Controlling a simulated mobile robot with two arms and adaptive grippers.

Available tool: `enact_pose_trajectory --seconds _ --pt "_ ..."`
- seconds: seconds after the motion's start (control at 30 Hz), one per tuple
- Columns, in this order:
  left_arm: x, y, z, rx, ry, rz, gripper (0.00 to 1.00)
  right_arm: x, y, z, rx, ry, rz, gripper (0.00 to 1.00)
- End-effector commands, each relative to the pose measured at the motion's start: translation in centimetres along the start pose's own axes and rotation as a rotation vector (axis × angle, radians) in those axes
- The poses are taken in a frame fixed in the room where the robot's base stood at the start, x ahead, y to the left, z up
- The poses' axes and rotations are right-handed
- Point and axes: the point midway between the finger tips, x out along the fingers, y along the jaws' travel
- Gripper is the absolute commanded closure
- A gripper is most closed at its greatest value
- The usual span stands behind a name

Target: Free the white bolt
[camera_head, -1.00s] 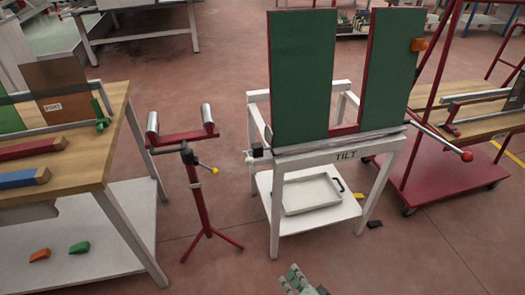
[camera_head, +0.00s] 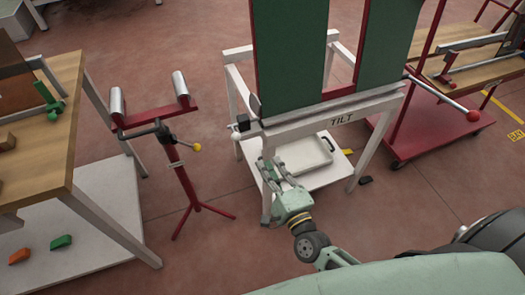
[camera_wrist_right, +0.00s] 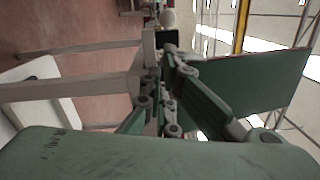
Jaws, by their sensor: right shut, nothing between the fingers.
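The white bolt (camera_head: 236,128) shows as a small pale knob at the left end of the white TILT frame's top rail (camera_head: 330,112), beside a black block (camera_head: 243,122). In the right wrist view the pale round knob (camera_wrist_right: 167,18) stands just beyond the black block (camera_wrist_right: 168,39). My right gripper (camera_head: 268,166) is shut and empty. It is in front of the frame's left leg, below and slightly right of the black block, apart from the bolt in the picture. My left gripper is not in view.
Green panels (camera_head: 290,50) lean upright on the TILT frame, with a white tray (camera_head: 300,160) on its lower shelf. A red roller stand (camera_head: 178,165) stands left. A wooden bench (camera_head: 50,135) is farther left, a red trolley (camera_head: 435,125) right.

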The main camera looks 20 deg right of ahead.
Motion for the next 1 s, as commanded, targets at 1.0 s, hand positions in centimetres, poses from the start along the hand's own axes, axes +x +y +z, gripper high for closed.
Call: enact_pose_trajectory --seconds 1.0 --pt "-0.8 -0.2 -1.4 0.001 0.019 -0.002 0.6 9.3 0.0 0.0 -0.001 0.001 0.0 1.0"
